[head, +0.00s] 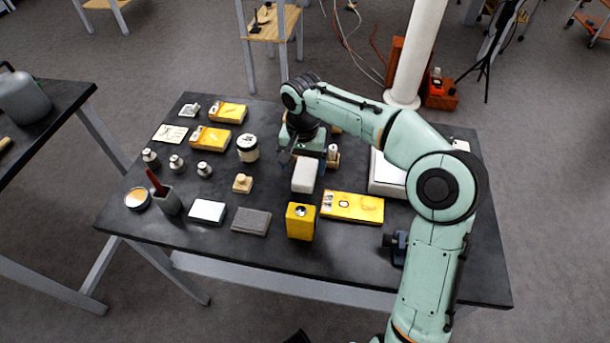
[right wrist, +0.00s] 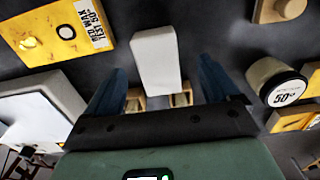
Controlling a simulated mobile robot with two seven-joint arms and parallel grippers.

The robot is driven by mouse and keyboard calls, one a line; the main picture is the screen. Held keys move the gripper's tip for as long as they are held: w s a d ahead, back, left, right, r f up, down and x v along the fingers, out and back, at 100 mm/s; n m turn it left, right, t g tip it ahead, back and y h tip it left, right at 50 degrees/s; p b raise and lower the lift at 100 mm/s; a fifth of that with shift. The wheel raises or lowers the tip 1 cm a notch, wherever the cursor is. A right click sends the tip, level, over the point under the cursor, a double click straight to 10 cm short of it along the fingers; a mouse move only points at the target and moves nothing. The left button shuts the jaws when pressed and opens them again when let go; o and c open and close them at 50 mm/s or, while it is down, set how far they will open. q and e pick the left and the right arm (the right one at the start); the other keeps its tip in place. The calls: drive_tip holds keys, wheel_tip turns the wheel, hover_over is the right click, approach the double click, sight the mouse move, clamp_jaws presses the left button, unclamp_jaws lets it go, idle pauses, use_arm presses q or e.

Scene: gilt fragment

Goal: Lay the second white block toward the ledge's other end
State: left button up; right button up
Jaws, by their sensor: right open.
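A white block (head: 305,174) lies on the dark table near its middle, and it shows in the right wrist view (right wrist: 155,60) centred ahead of the jaws. My right gripper (head: 297,152) is open at the block's far end, its blue fingers spread to either side in the wrist view and apart from the block. Small wooden pieces (right wrist: 181,99) show between the fingers near the block's end. I cannot make out a ledge or a second such block; the gripper and arm hide part of that area. My left gripper is not in view.
A lidded jar (head: 247,148) stands left of the gripper, and a pale scale (head: 386,174) stands right, partly behind my arm. A yellow box (head: 300,221) and a flat yellow packet (head: 352,207) lie nearer the front. Several small metal weights (head: 176,162) stand at left.

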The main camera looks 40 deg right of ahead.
sight(304, 175)
drive_tip(key=f, duration=0.4)
drive_tip(key=shift+s+f+b, duration=0.2)
drive_tip(key=shift+f+b, duration=0.15)
drive_tip(key=c, duration=1.1)
drive_tip(key=shift+r, duration=0.1)
wheel_tip(304, 175, up, 20)
drive_tip(key=p, duration=0.5)
